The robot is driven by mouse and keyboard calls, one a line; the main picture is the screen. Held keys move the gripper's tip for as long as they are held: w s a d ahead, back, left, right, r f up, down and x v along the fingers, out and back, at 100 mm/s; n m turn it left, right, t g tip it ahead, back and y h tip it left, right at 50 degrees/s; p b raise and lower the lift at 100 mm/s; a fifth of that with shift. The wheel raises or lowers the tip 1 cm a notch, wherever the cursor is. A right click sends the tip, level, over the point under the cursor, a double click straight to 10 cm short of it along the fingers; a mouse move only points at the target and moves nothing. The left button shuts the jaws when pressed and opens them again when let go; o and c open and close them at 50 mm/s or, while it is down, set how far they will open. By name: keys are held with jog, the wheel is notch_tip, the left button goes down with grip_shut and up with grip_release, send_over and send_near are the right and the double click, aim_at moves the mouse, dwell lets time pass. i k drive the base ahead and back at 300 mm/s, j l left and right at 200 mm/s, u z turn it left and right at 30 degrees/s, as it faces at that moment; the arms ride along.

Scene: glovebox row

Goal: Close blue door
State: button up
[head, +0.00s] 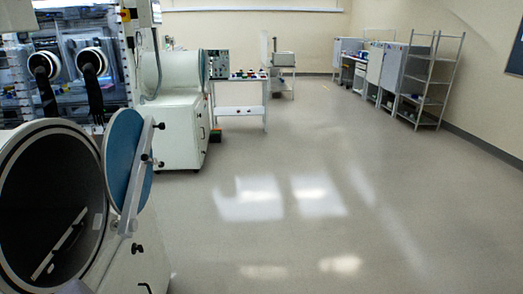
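The blue door (119,160) is a round disc on the front antechamber at the left of the head view. It stands open, swung out to the right of the round opening. A pale metal bar (137,178) with dark knobs runs along its outer side. The antechamber's dark round opening (40,200) is uncovered, with a light rail-like piece inside. My gripper is not in view.
A glovebox (75,62) with black gloves is behind the antechamber. Another white cylinder unit (170,72) on a cabinet stands farther back. A white table (239,112) and a metal shelf rack (428,85) are farther off. The floor (330,180) in the middle and right is clear.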

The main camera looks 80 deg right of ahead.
aim_at(126, 181)
jog(key=j+z, duration=0.1)
jog(key=z, duration=1.6)
jog(key=i+l+z, duration=0.15)
jog(key=i+z, duration=0.2)
jog(key=i, duration=0.7)
jog(key=i+j+z, duration=0.1)
jog(key=i+z, duration=0.25)
jog(key=i, duration=0.75)
